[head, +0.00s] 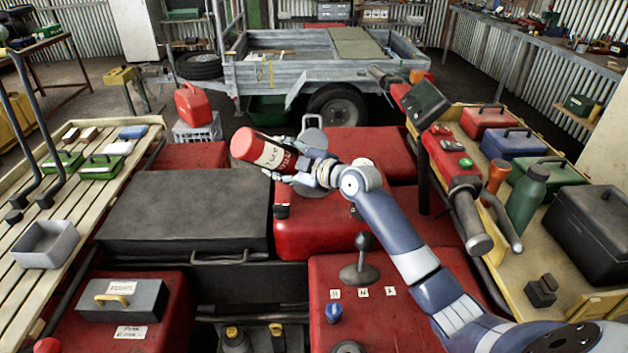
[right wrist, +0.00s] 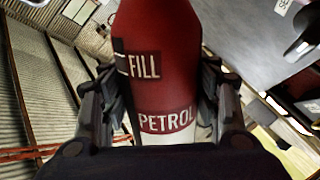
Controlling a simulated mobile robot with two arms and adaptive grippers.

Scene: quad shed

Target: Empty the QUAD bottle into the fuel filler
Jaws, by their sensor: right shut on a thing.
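A red bottle (head: 258,148) with a pale lettered band is in my right gripper (head: 308,168), over the red quad body. It lies tilted well over, its round red end pointing left in the head view. In the right wrist view the bottle (right wrist: 158,40) stands between both fingers (right wrist: 152,105) and carries the words FILL and PETROL. The bottle's mouth cannot be made out. My left gripper is out of view.
A dark grey box lid (head: 180,215) lies left of the bottle. A lever (head: 363,255) rises from the red body in front. The handlebar (head: 465,205) is at right. A slatted rack (head: 75,190) and a tray with a green bottle (head: 527,200) flank the quad.

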